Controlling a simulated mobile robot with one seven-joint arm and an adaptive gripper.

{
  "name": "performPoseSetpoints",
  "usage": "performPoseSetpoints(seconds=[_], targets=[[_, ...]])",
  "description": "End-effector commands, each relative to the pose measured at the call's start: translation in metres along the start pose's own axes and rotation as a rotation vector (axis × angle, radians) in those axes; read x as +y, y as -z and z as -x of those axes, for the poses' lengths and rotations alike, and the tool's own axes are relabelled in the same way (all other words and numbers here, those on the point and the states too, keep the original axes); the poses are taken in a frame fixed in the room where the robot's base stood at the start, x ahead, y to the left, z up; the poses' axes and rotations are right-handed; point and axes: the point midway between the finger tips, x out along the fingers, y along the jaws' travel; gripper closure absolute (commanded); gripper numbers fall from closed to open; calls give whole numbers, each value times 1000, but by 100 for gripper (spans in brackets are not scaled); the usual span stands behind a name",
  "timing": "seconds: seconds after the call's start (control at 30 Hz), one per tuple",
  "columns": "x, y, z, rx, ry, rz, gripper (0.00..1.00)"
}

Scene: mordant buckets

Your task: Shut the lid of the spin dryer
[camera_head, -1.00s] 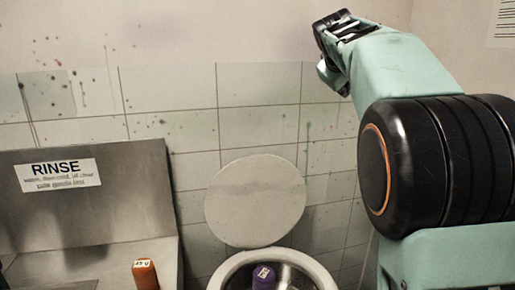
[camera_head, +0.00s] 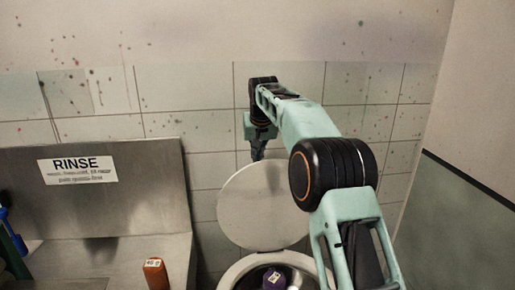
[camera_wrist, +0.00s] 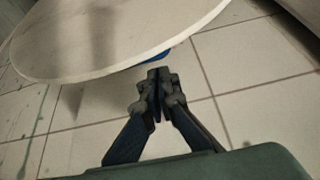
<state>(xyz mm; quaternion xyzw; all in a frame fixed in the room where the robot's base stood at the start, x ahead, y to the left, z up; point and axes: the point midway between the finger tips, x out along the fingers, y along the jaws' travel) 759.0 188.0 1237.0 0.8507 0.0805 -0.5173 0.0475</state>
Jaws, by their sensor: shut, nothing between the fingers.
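The spin dryer (camera_head: 236,274) is a pale round tub at the bottom of the head view, its front cut off by the frame. Its round off-white lid (camera_head: 262,208) stands open, leaning up toward the tiled wall. My gripper (camera_head: 257,156) is just above the lid's top edge, pointing down. In the wrist view my gripper (camera_wrist: 158,72) is shut and empty, its tips close to the rim of the lid (camera_wrist: 110,35). I cannot tell whether they touch.
A steel sink unit (camera_head: 150,215) with a RINSE sign (camera_head: 78,170) stands at the left. An orange bottle (camera_head: 156,273) stands on it near the dryer. The tiled wall (camera_head: 210,135) is close behind the lid.

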Motion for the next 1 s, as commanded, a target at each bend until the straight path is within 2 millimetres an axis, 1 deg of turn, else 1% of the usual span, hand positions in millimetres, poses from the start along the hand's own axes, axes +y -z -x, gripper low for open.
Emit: performPoseSetpoints(seconds=[0.03, 0.13, 0.3, 0.73, 1.0], targets=[[0, 0, -8, -2, 0, 0, 100], [0, 0, -21, -1, 0, 0, 100], [0, 0, -33, 1, 0, 0, 100], [0, 0, -35, 3, 0, 1, 100], [2, -3, -35, 35, 0, 1, 100]])
